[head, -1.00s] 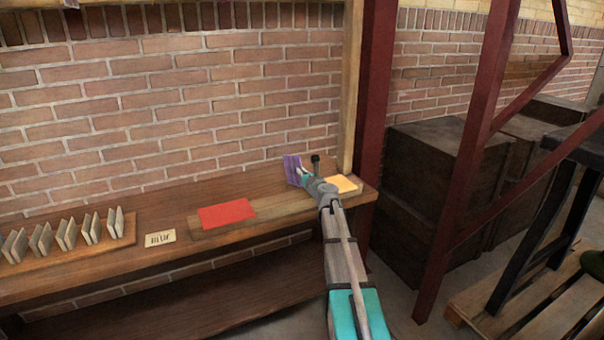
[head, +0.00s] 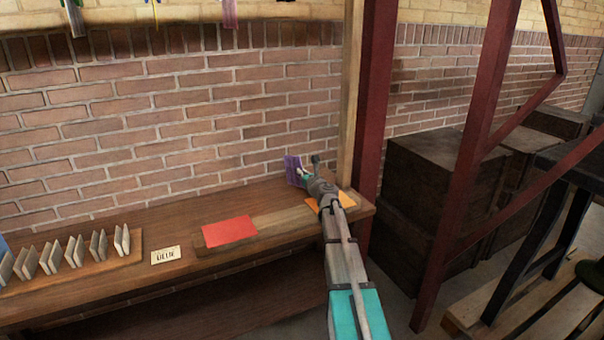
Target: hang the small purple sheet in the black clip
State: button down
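The small purple sheet (head: 291,166) stands upright at the tip of my gripper (head: 301,174), above the bench's right end and in front of the brick wall. My gripper appears shut on the sheet's lower right part; its fingers are small and partly hidden by the wrist. At the top edge of the view, a small dark piece (head: 286,1) is cut off by the frame; I cannot tell whether it is the black clip.
A red sheet (head: 229,231) and an orange sheet (head: 318,202) lie on the wooden bench (head: 100,216). A label card (head: 166,256) and several upright pale pieces (head: 75,250) are to the left. A wooden post (head: 350,100) and red steel column (head: 375,110) stand right of my gripper.

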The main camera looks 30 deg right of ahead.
jog(key=shift+s, duration=0.15)
jog(key=s, duration=0.6)
jog(key=shift+s, duration=0.35)
dwell(0.7)
jog(key=shift+r, duration=0.1)
dwell(0.3)
notch_tip(320, 180, up, 17)
jog(key=p, duration=1.7)
jog(key=shift+f, duration=0.2)
dwell(0.3)
jog(key=s+r+t+p, duration=0.2)
jog(key=s+r+p, duration=0.1)
jog(key=r+p, duration=0.8)
jog(key=s+r+t+p, duration=0.2)
jog(key=r+p, duration=1)
jog(key=r, duration=0.7)
jog(key=shift+s, duration=0.55)
jog(key=shift+w+d, duration=0.1)
jog(key=shift+w, duration=0.15)
